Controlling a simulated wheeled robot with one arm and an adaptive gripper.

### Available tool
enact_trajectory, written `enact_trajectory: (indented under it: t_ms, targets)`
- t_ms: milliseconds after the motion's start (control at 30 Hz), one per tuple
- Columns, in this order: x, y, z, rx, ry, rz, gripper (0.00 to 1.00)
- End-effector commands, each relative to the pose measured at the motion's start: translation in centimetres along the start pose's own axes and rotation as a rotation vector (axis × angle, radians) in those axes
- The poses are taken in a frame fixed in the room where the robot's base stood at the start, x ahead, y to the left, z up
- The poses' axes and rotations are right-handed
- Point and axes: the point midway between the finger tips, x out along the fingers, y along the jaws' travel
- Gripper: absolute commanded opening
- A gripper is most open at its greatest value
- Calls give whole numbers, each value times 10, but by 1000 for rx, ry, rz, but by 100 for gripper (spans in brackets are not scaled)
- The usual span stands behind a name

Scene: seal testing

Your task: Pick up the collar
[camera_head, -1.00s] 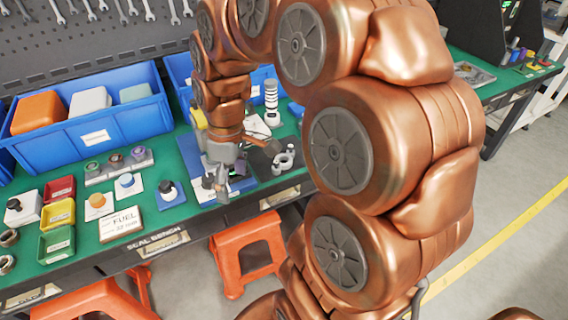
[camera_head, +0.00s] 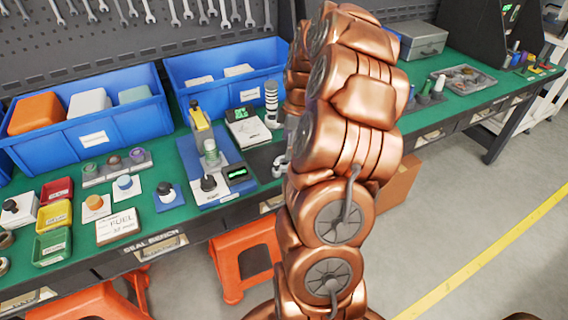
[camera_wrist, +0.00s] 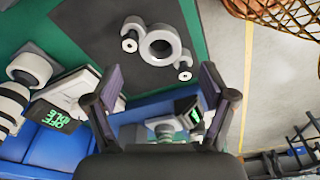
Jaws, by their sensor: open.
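A light grey ring-shaped part with a hooked lug on either side, which I take to be the collar (camera_wrist: 160,46), lies flat on a dark mat in the wrist view. In the head view only a bit of the collar (camera_head: 279,164) shows beside my arm, on the bench. My gripper (camera_wrist: 157,82) is open, with one dark finger on each side and nothing between the tips. The collar lies beyond the fingertips, roughly centred between them, and is not touched. In the head view my arm hides the gripper.
A blue-based test stand (camera_head: 220,190) with a small display is close to the collar. A white box with a green display (camera_head: 248,127) and a striped cylinder (camera_head: 271,100) stand behind. Blue bins (camera_head: 90,135) line the back. An orange stool (camera_head: 243,262) is below.

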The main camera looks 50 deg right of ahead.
Motion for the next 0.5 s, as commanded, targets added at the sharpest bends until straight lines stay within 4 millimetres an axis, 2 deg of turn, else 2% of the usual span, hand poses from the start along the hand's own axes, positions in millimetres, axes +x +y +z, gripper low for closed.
enact_trajectory:
  t_ms: [267,500]
  targets:
    - [21,-2,-1,1,1,-6,83]
    - [51,-1,-1,1,-1,-2,83]
